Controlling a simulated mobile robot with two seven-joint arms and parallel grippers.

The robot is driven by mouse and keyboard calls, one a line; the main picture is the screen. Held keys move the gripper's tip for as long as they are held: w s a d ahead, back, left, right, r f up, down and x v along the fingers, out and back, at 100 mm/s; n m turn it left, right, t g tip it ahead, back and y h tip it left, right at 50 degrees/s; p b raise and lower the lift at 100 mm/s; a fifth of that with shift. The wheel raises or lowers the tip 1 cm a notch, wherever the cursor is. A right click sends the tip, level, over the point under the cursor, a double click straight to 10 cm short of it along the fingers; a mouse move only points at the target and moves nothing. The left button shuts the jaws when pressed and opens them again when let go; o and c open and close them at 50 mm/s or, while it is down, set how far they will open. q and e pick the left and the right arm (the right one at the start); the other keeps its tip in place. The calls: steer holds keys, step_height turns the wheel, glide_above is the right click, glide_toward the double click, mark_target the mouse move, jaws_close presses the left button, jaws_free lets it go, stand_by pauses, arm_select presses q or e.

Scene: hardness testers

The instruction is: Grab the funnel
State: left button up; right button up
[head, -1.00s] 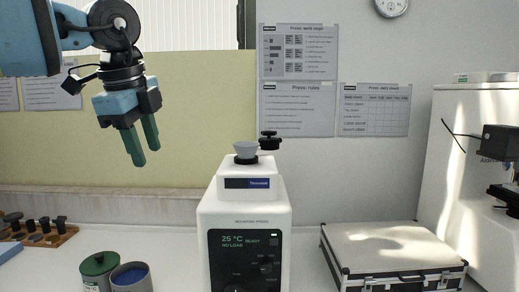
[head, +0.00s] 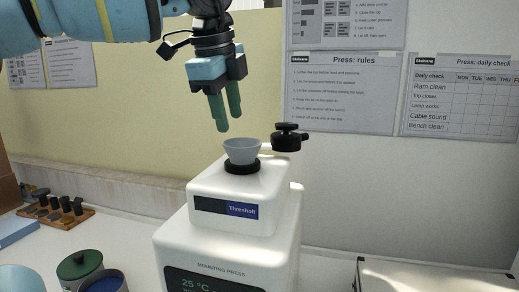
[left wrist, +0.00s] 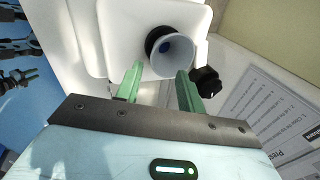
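The funnel (head: 241,152) is a light grey cone sitting upright in a black ring on top of the white mounting press (head: 240,190). In the left wrist view the funnel (left wrist: 172,52) shows its wide mouth towards the camera, with a dark blue spot inside. My left gripper (head: 226,122) points down, just above and slightly left of the funnel in the head view. Its two green fingers are apart with nothing between them; in the left wrist view the tips (left wrist: 160,72) are just short of the funnel's rim. My right gripper is out of view.
A black knob (head: 287,138) stands close to the funnel's right on the press top. A green-lidded tin (head: 80,266), a blue-filled container (head: 103,283) and a wooden rack (head: 56,214) are at the left. A case (head: 430,274) lies at lower right.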

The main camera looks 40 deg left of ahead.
mark_target(234, 156)
arm_select(q)
steer(key=shift+s+a+p+x, duration=0.15)
steer(key=shift+p+x, duration=0.1)
steer(key=shift+x, duration=1.65)
steer(key=shift+s+a+p+x, duration=0.1)
steer(key=shift+s+p+x, duration=0.1)
steer(key=shift+x, duration=1.7)
jaws_close()
